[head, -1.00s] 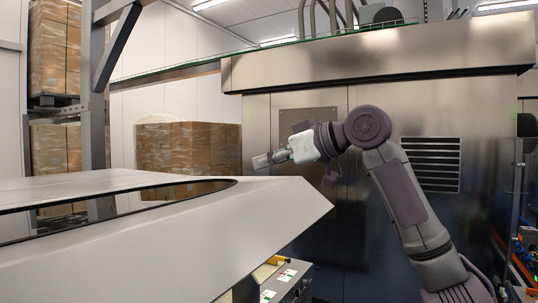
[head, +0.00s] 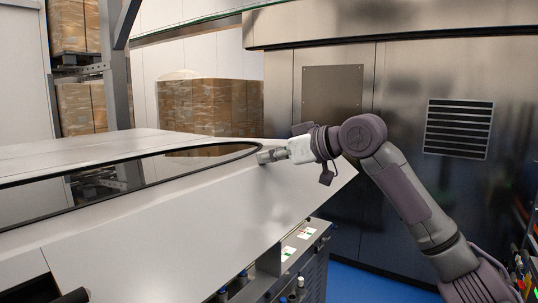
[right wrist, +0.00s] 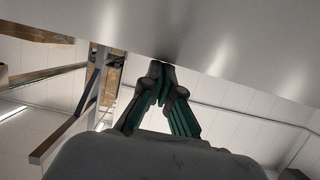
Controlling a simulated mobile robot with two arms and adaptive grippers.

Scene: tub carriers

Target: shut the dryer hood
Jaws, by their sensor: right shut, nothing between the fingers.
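The dryer hood (head: 200,205) is a large pale lid with a dark-rimmed window, filling the left and middle of the head view. It stands raised and sloping above the machine body. My right gripper (head: 262,157) is at the hood's upper face, just right of the window's rounded end. In the right wrist view its dark fingers (right wrist: 161,75) are shut and empty, with their tips at or very near a smooth grey surface (right wrist: 220,45), which looks like the hood. Whether they touch cannot be told. My left gripper is out of view.
Below the hood's right edge is the machine body (head: 290,265) with labels and small bottles. A large steel cabinet (head: 400,190) with a vent stands behind my right arm. Stacked boxes (head: 205,107) and a grey post (head: 115,70) are at the back left. Blue floor (head: 365,283) shows at lower right.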

